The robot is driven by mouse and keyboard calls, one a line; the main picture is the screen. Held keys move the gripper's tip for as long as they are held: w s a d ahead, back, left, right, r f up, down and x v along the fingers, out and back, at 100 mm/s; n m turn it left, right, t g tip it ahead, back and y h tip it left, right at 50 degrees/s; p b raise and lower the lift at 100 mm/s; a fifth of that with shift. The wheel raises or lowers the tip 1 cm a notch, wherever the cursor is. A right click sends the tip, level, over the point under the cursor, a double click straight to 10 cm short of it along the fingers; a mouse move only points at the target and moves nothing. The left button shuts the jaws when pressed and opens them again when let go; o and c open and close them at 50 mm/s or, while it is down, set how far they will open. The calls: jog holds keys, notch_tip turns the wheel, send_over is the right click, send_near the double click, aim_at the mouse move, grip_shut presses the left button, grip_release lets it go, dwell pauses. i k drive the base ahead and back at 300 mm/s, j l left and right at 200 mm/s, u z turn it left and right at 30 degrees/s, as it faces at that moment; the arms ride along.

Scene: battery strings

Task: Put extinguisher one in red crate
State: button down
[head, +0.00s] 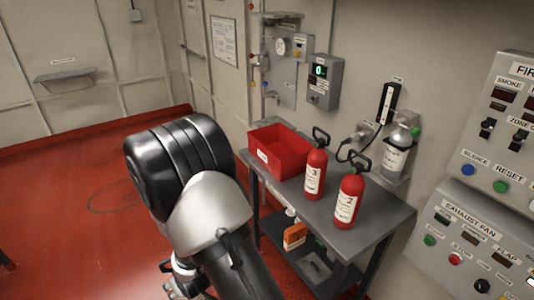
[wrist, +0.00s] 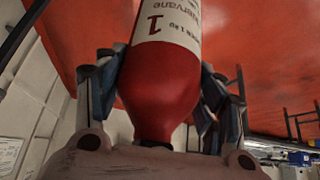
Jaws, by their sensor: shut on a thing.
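Extinguisher one (wrist: 165,85) is a red cylinder with a white label marked 1, seen close up in the wrist view. My gripper (wrist: 160,90) is shut on it, with a finger on each side of its red body. The label appears upside down there. I cannot make out this extinguisher in the head view, where my arm fills the lower middle. The red crate (head: 274,163) stands on the left end of the grey table, to the right of my arm. Its open top is visible and its inside looks empty, though part of the floor is hidden.
Extinguisher three (head: 315,174) stands upright beside the crate's right side, and extinguisher two (head: 349,197) stands nearer the front. The grey table (head: 376,222) is against the wall. A clear bottle (head: 397,155) hangs behind it. Control panels (head: 470,235) are at right. Red floor is open at left.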

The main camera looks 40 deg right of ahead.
aim_at(280, 150)
jog(key=i, duration=1.1)
jog(key=i+z, duration=0.1)
jog(key=i, duration=0.3)
jog(key=i+j+z, duration=0.15)
jog(key=i, duration=0.25)
jog(key=z, duration=1.25)
